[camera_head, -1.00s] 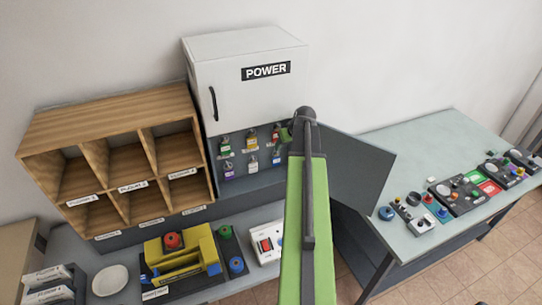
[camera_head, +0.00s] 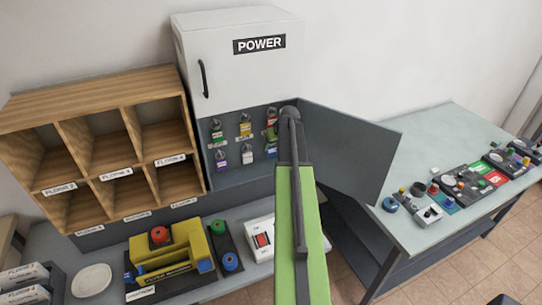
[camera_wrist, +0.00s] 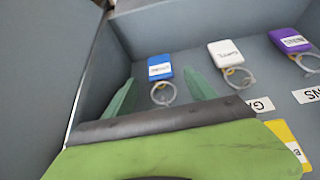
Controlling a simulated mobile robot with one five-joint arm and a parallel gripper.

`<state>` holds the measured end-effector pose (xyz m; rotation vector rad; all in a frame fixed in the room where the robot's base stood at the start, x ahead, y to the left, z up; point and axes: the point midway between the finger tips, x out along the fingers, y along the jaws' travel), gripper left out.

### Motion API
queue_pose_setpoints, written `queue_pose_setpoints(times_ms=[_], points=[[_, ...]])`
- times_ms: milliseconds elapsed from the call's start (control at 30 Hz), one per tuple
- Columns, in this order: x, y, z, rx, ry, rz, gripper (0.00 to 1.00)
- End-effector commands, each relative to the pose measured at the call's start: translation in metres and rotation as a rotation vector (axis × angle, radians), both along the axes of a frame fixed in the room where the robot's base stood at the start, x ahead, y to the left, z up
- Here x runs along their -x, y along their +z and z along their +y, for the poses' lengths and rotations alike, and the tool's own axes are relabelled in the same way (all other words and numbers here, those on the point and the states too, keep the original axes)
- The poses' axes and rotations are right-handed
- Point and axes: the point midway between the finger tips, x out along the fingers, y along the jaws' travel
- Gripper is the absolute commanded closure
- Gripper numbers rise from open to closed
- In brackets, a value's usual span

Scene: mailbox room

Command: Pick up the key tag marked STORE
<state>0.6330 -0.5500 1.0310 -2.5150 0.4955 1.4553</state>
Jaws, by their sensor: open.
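Key tags hang in two rows in the open lower bay of the POWER cabinet (camera_head: 237,75). The top row has green (camera_head: 218,138), yellow (camera_head: 246,130) and red (camera_head: 271,123) tags; below are purple (camera_head: 222,164), white (camera_head: 248,158) and a partly hidden blue one (camera_head: 270,151). In the wrist view, upside down, the blue tag (camera_wrist: 160,68) with its ring lies between the open fingers of my gripper (camera_wrist: 160,82), apart from them. Its lettering is too small to read surely, so I cannot tell which tag says STORE. In the head view my arm hides the fingers.
The open grey door (camera_head: 350,150) stands close right of my arm. A wooden pigeonhole rack (camera_head: 110,128) is left of the cabinet. A yellow device (camera_head: 190,250) and a white switch box (camera_head: 262,240) stand below. A side table (camera_head: 440,150) holds several controls.

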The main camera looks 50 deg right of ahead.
Motion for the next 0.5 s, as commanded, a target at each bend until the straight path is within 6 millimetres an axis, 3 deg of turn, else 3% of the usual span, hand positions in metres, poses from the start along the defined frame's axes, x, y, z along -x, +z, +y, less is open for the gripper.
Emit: queue_pose_setpoints(times_ms=[33, 167, 400, 500], points=[[-0.006, -0.017, -0.002, 0.0, 0.001, 0.0, 0.35], [-0.017, -0.034, -0.006, 0.0, 0.001, 0.0, 0.35], [-0.018, -0.032, -0.006, 0.0, 0.001, 0.0, 0.35], [-0.018, -0.032, -0.006, 0.0, 0.001, 0.0, 0.46]])
